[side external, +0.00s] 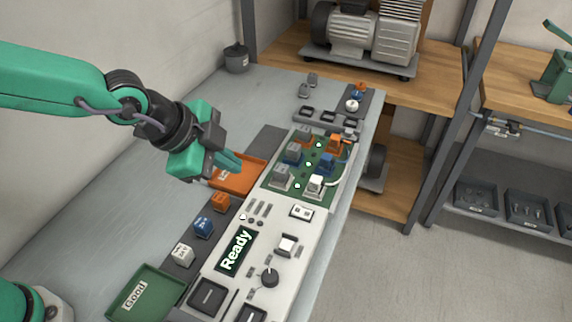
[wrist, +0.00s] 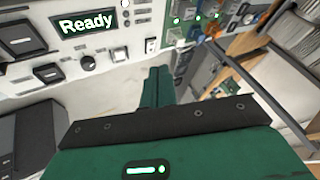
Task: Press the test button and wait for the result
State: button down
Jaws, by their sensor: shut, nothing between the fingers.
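The white tester panel (side external: 225,278) lies on the bench, and its display (side external: 236,250) reads "Ready". The display also shows in the wrist view (wrist: 87,22). In the wrist view the white button (wrist: 120,55) is beside the dark knob (wrist: 88,63). I cannot read a label that marks the test button. My gripper (side external: 236,163) is shut and empty, held above the bench near the orange tray, apart from the panel controls. Its closed green fingers show in the wrist view (wrist: 160,72).
A green board (side external: 270,187) with several grey, blue, orange and white blocks adjoins the panel. An orange tray (side external: 257,172) and a green "Good" tray (side external: 146,293) lie on the bench. Loose blocks (side external: 203,228) sit left of the panel. A compressor (side external: 365,35) stands on the shelf behind.

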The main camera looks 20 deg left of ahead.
aim_at(283, 245)
jog(key=s+d+f+m+h, duration=0.1)
jog(key=d+f+m, duration=0.3)
jog(key=d, duration=0.6)
jog(key=shift+f, duration=0.15)
jog(key=shift+f, duration=0.1)
jog(key=shift+s+f, duration=0.1)
jog(key=shift+f, duration=4.2)
jog(key=shift+s+f, duration=0.1)
jog(key=shift+f, duration=0.8)
jog(key=shift+r, duration=0.9)
jog(key=shift+r, duration=0.1)
